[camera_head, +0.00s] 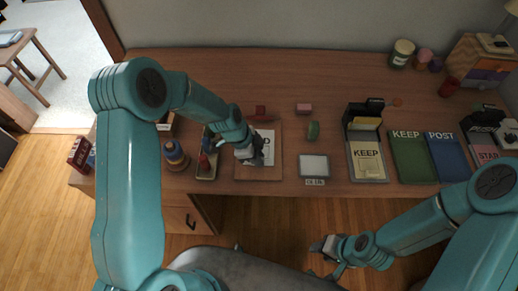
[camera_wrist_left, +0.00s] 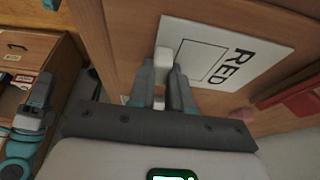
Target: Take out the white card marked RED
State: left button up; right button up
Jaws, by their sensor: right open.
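The white card marked RED (camera_wrist_left: 222,52) lies on a wooden board or shallow tray (camera_wrist_left: 125,30) in the left wrist view. In the head view the card (camera_head: 267,146) is partly hidden by my left gripper (camera_head: 254,154), which is over its left side. In the left wrist view my left gripper's fingertips (camera_wrist_left: 164,78) are on either side of a small white tab (camera_wrist_left: 163,58) at the card's edge. I cannot tell whether they press on it. My right gripper (camera_head: 322,256) is open and empty, in front of the desk.
A dark narrow tray (camera_head: 207,168) is left of the board. A green object (camera_head: 313,130), a pink block (camera_head: 304,109) and a small framed panel (camera_head: 314,165) stand right of it. KEEP (camera_head: 413,158) and POST (camera_head: 446,158) trays are further right.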

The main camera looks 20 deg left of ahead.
pick_arm(q)
grip_shut()
